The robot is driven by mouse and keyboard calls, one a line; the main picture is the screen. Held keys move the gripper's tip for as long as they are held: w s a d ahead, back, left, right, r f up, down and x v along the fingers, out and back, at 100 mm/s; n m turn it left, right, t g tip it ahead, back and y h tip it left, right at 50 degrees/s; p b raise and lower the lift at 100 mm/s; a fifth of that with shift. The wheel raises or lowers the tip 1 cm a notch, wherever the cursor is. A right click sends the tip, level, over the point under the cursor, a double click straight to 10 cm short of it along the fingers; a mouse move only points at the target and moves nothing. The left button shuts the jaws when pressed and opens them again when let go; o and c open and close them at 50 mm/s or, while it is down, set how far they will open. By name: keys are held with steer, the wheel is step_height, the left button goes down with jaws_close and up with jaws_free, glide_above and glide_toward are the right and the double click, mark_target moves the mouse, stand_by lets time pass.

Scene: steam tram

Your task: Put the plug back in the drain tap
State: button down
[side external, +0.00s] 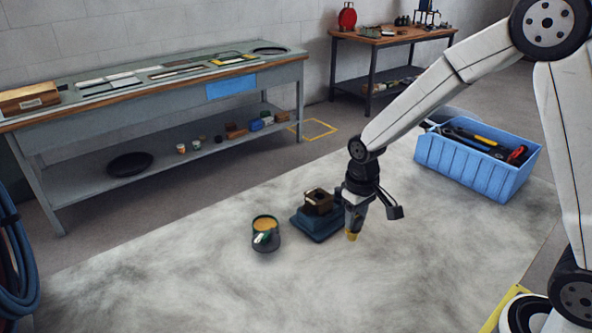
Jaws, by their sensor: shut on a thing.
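My gripper (353,227) points down over the pale floor sheet, right of the middle of the view. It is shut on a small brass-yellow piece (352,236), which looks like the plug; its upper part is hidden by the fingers. Just left of my gripper stands a dark bronze block-like fitting (319,202) on a blue base (317,225). It may be the drain tap; its opening cannot be made out. The held piece is apart from the fitting, on its right and nearer the camera. Its height above the sheet is hard to tell.
A dark pot (265,244) with yellow-brown contents and a green-and-white item stands left of the blue base. A blue crate (480,178) of tools is at the right. A long workbench (150,105) and a wooden table (390,36) stand behind. The sheet's front is clear.

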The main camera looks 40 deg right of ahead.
mark_target(313, 206)
steer(key=shift+w, duration=0.15)
stand_by(0.3)
steer(key=w+d+r+m, duration=0.2)
steer(key=w+m, duration=0.2)
steer(key=w, duration=0.4)
steer(key=w+d+r+m, duration=0.2)
steer(key=w+r+m, duration=0.1)
steer(key=w, duration=0.5)
steer(key=shift+r+m, duration=0.15)
steer(key=shift+m, duration=0.55)
steer(key=shift+d+f, duration=0.1)
steer(key=shift+f, duration=0.1)
steer(key=shift+f, duration=1.4)
steer(key=shift+f, duration=1.85)
stand_by(1.7)
